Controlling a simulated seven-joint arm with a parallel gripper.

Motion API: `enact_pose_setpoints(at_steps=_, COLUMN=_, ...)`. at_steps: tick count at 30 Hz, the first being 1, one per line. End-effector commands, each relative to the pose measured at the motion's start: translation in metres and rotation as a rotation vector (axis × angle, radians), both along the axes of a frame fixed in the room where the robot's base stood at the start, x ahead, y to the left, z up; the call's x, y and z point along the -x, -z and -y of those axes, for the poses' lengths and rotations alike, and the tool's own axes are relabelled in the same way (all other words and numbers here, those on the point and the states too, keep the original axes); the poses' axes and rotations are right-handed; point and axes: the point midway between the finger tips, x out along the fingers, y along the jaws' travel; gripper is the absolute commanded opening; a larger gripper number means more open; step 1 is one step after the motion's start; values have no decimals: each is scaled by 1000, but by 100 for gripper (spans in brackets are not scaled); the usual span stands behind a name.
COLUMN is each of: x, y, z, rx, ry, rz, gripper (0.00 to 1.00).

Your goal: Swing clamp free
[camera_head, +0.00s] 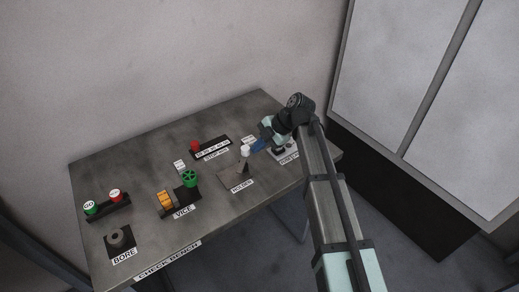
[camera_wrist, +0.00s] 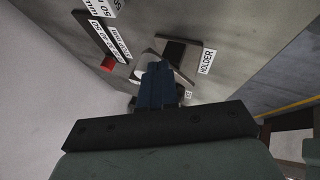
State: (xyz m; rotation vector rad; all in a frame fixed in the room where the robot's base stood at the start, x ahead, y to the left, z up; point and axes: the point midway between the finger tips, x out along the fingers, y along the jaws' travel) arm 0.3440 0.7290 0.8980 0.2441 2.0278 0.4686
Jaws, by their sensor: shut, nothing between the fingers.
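My gripper (camera_head: 255,147) is shut and empty, low over the right part of the bench. In the wrist view its blue fingers (camera_wrist: 156,66) lie together. Their tips are close to a pale, white-topped piece (camera_head: 245,151) beside or on the dark holder plate (camera_head: 236,172). The holder plate also shows in the wrist view (camera_wrist: 179,52). The pale piece is partly hidden behind the fingers, and I cannot tell whether they touch it. No part is labelled as a clamp, so I cannot tell which piece it is.
The check bench (camera_head: 140,165) carries a vice with a green handwheel (camera_head: 190,178) and an orange piece (camera_head: 166,203). A bore block (camera_head: 119,239), green and red buttons (camera_head: 90,208), and a red-ended gauge bar (camera_head: 212,147) also stand there. A wall is behind.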

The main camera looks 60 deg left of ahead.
Motion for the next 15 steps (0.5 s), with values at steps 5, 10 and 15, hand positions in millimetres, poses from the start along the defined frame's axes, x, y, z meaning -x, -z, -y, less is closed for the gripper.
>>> enact_pose_setpoints(at_steps=5, x=-2, y=0, z=-11, rx=0, ry=0, rz=1, gripper=0)
enact_pose_setpoints(at_steps=10, x=-1, y=0, z=-20, rx=0, ry=0, rz=1, gripper=0)
enact_pose_setpoints(at_steps=15, x=1, y=0, z=-28, rx=0, ry=0, rz=1, gripper=0)
